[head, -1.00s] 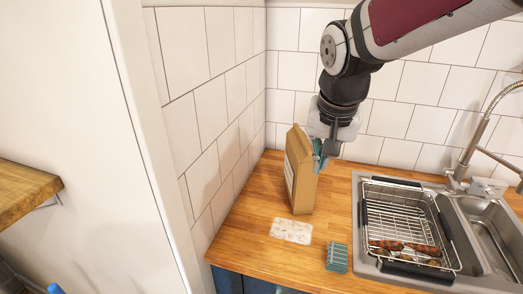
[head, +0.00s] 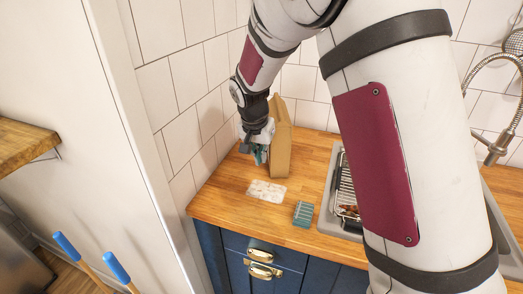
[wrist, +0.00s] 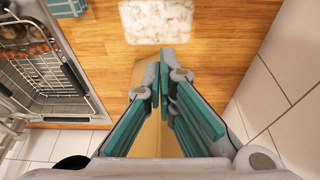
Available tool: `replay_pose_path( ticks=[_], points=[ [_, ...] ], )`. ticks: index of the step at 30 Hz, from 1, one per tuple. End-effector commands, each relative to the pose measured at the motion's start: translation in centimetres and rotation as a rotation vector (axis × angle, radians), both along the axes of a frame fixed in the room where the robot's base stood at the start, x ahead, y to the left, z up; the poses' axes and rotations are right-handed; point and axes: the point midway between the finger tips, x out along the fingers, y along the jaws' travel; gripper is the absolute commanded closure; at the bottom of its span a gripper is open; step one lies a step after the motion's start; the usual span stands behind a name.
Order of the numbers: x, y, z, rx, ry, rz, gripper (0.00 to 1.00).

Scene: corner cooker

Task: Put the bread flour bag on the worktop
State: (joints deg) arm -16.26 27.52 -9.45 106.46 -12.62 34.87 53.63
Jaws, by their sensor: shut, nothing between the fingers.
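The bread flour bag (head: 281,142), a tall brown paper bag, stands upright on the wooden worktop (head: 228,190) in the back corner by the tiled wall. My gripper (head: 258,158) is at the bag's left, low beside it, pointing down. In the wrist view my gripper (wrist: 166,62) has its teal fingers close together at the tips, with nothing held. A tan part of the bag (wrist: 150,138) shows behind and between the fingers. Whether the fingers touch the bag cannot be told. The bag's label is not visible now.
A pale speckled board (head: 266,191) and a teal sponge-like block (head: 303,213) lie at the worktop's front. The sink with a wire rack (wrist: 45,75) is partly hidden by my arm in the head view. The tiled wall is close on the left.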

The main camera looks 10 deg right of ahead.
Motion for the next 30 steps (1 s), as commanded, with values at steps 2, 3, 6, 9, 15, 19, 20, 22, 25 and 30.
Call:
replay_pose_path(
  ticks=[2,3,6,9,15,19,20,22,25,30],
  points=[
    [0.2,-0.4,-1.7,-0.001,0.005,-0.002,1.0],
    [0.4,-0.5,-2.4,-0.001,0.005,-0.002,1.0],
    [0.8,-0.9,-4.3,0.0,0.004,-0.003,1.0],
    [1.3,-1.2,-6.0,0.0,0.004,-0.003,1.0],
    [3.6,-2.8,-6.0,0.001,-0.001,-0.003,1.0],
    [4.4,-3.2,-6.0,0.0,0.0,-0.001,1.0],
    [4.5,-3.3,-6.0,0.0,0.0,0.0,1.0],
    [4.7,-3.4,-5.9,0.001,-0.001,0.0,1.0],
    [4.7,-3.4,-5.9,0.0,0.0,0.001,1.0],
    [4.7,-3.4,-5.9,0.0,0.0,0.0,1.0]
  ],
)
